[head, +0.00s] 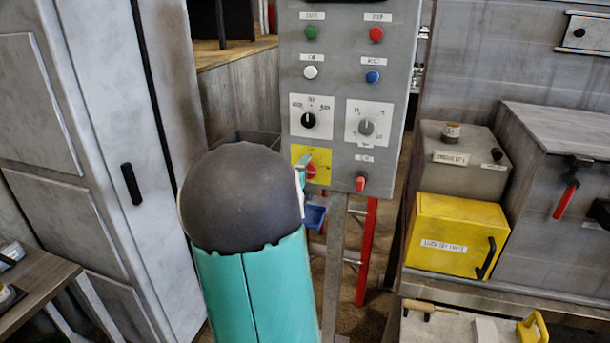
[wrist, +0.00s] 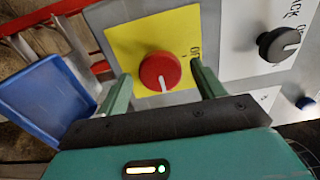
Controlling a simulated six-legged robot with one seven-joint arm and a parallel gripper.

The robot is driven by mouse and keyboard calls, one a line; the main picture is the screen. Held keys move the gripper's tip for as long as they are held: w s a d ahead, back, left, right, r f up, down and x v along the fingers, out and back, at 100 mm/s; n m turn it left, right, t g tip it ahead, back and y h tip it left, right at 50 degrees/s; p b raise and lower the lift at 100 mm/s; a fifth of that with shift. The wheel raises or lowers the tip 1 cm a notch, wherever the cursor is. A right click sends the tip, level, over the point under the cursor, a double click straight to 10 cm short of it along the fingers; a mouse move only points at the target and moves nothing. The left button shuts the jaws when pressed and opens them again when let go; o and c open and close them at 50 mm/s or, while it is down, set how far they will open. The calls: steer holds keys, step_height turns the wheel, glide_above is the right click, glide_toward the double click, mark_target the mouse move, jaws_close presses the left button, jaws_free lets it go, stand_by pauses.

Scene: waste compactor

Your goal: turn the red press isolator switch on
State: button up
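The red rotary switch (wrist: 160,71) sits on a yellow plate (wrist: 128,38) in the wrist view. Its white pointer line points down in that view, away from the small ON label at its right. In the head view the switch (head: 311,170) is low on the left of the grey control panel (head: 338,85), partly covered by my gripper. My gripper (wrist: 161,78) is open, with one green finger on each side of the knob. Gaps show between the fingers and the knob, so it does not look gripped. Finger depth relative to the knob is hard to tell.
A black selector knob (head: 308,120) sits above the switch, and a small red toggle (head: 361,182) at lower right. A blue bin (wrist: 48,98) is close to the left finger. A yellow box (head: 440,225) stands right of the panel.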

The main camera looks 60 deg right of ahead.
stand_by(0.3)
steer(key=s+a, duration=0.2)
steer(key=a, duration=1.1)
steer(key=shift+a, duration=0.3)
